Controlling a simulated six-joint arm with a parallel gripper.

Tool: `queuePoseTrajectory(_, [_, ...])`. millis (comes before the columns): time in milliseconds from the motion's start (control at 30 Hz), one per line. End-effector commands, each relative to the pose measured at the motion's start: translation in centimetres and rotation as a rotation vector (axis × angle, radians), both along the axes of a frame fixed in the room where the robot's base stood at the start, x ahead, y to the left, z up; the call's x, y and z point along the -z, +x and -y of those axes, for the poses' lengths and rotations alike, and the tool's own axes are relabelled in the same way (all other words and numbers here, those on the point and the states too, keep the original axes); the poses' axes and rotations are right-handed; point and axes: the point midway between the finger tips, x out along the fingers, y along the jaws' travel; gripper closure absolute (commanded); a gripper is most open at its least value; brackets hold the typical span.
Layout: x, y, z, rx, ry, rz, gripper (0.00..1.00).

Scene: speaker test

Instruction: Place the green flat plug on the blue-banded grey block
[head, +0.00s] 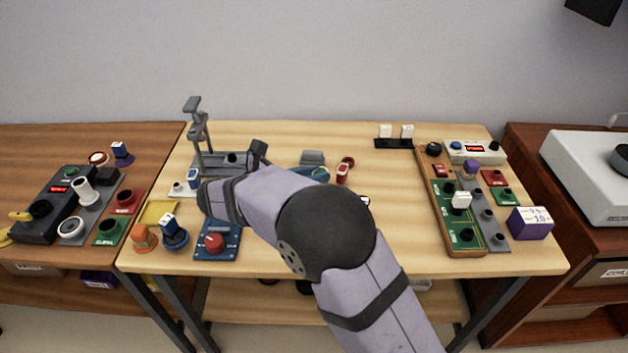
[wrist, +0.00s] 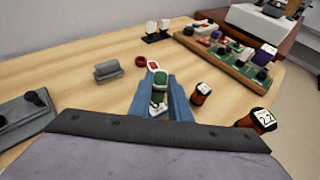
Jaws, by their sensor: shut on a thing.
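My gripper (wrist: 161,82) shows in the wrist view with its two blue fingers closed on a green plug (wrist: 160,78), which sits between the fingertips. The grey block also shows in the head view (head: 312,157). I cannot make out a blue band on it.
A red ring (wrist: 140,61) and a red-and-white piece (wrist: 153,65) lie just beyond the plug. Dark-and-red cylinders with white labels (wrist: 201,93) (wrist: 262,117) stand to the right. A grey stand (head: 198,135) rises at left. A wooden board (head: 425,165) holds modules at right.

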Motion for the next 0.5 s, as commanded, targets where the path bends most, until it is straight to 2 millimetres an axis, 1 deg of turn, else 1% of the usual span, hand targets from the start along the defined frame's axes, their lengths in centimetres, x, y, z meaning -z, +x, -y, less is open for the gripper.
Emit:
queuePoseTrajectory(33, [0.7,0.0,0.0,-0.001,-0.003,-0.003,1.0])
queuePoseTrajectory(133, [1.6,0.0,0.0,0.0,-0.002,-0.002,1.0])
queuePoseTrajectory(500, [1.9,0.0,0.0,0.0,-0.001,-0.001,1.0])
